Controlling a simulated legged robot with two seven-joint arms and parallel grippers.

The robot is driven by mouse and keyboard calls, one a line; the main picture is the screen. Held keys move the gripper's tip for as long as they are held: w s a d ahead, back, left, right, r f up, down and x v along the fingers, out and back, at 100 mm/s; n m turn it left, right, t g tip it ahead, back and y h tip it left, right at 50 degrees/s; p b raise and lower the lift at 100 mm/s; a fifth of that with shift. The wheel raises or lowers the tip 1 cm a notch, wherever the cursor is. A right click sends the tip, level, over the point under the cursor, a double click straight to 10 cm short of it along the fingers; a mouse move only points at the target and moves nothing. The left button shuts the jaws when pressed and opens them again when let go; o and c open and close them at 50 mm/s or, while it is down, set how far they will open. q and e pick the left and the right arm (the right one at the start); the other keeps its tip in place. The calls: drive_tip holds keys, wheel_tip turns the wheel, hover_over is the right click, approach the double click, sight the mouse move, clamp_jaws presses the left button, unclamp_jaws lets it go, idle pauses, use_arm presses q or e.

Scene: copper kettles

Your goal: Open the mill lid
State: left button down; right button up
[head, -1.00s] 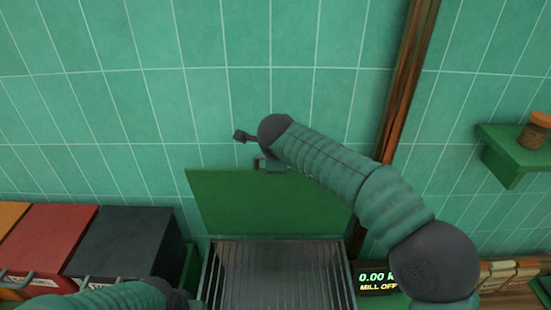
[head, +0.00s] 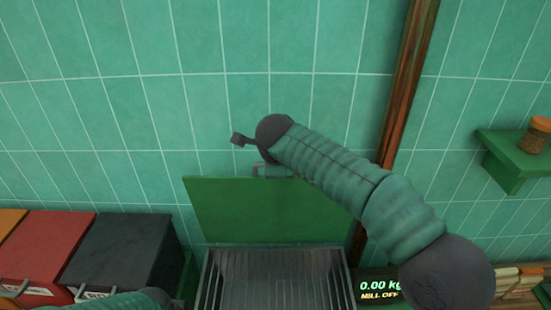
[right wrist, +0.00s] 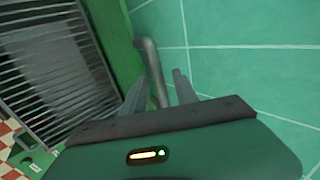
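The green mill lid (head: 265,212) stands raised, tilted up behind the mill's metal grate (head: 272,280). A grey metal handle (head: 270,170) sits on the lid's top edge. My right arm reaches over from the right, and its dark end is beside the handle. In the right wrist view the lid is a green strip (right wrist: 112,35), and the bent handle (right wrist: 152,68) passes between the fingers of my right gripper (right wrist: 162,84). The fingers are apart, the left one close to the handle; contact is unclear. My left arm shows at the bottom left; its gripper is out of view.
Red (head: 48,250) and black (head: 125,250) bins stand left of the mill. A display (head: 380,288) reads 0.00 kg and MILL OFF. A copper pipe (head: 400,100) runs up the tiled wall. A green shelf (head: 508,160) with a jar (head: 535,135) is at the right.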

drive_tip(key=b+v, duration=0.3)
drive_tip(key=v, duration=1.1)
drive_tip(key=shift+s+b, duration=0.15)
drive_tip(key=shift+b, duration=0.15)
